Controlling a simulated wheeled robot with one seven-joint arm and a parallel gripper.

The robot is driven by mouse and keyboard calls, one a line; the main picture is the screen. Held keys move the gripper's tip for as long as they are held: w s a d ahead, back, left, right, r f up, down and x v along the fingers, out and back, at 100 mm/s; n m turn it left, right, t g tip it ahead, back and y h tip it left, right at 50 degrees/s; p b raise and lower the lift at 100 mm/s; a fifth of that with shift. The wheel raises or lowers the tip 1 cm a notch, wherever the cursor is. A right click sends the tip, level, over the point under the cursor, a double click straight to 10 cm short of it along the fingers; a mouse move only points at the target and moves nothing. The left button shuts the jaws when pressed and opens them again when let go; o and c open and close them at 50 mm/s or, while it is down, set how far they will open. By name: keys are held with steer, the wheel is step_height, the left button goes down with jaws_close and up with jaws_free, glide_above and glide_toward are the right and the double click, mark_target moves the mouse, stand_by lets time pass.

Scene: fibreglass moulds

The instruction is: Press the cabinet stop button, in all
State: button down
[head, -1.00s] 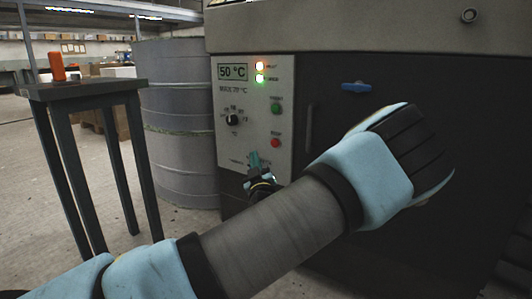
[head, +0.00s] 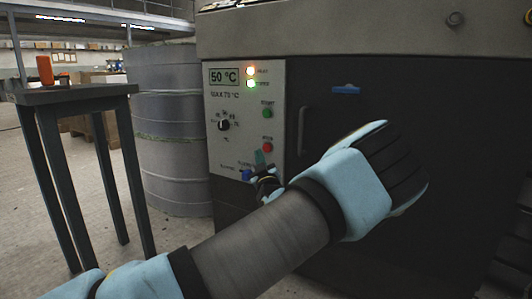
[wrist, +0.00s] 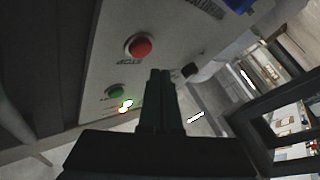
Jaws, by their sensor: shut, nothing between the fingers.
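The red stop button (head: 267,142) is on the pale control panel (head: 240,90) of the dark cabinet. It also shows in the wrist view as a red button (wrist: 138,46) above the word STOP, which appears upside down. My gripper (head: 262,157) is shut and empty, with its fingertips just below the stop button in the head view. In the wrist view the fingertips (wrist: 159,73) lie to the lower right of the red button and do not cover it. I see no contact with it; the gap to the panel is hard to judge.
The green start button (head: 267,113) is above the stop button, with lit orange and green lamps higher up. A black knob (head: 224,125) is to the left and a blue control (head: 247,174) is lower down. A grey drum (head: 170,130) and dark stand (head: 75,96) are left.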

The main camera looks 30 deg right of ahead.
mark_target(263, 147)
steer(key=shift+w+d, duration=0.4)
steer(key=shift+d, duration=0.3)
steer(key=shift+w+d+b, duration=0.1)
steer(key=shift+d+b, duration=0.1)
steer(key=shift+b, duration=0.1)
stand_by(1.4)
steer(key=shift+w+d, duration=0.1)
steer(key=shift+d, duration=0.1)
steer(key=shift+w+d, duration=0.2)
steer(key=shift+d, duration=0.15)
stand_by(0.7)
steer(key=shift+a, duration=0.1)
steer(key=shift+s+a, duration=0.4)
steer(key=shift+a, duration=0.25)
steer(key=shift+s+a+p, duration=0.15)
steer(key=shift+s+a, duration=0.25)
steer(key=shift+a, duration=0.35)
steer(key=shift+s+a+p, duration=0.2)
steer(key=shift+s+a, duration=0.25)
steer(key=shift+a, duration=0.25)
steer(key=shift+s+a+p, duration=0.15)
steer(key=shift+s+a, duration=0.25)
steer(key=shift+a, duration=0.35)
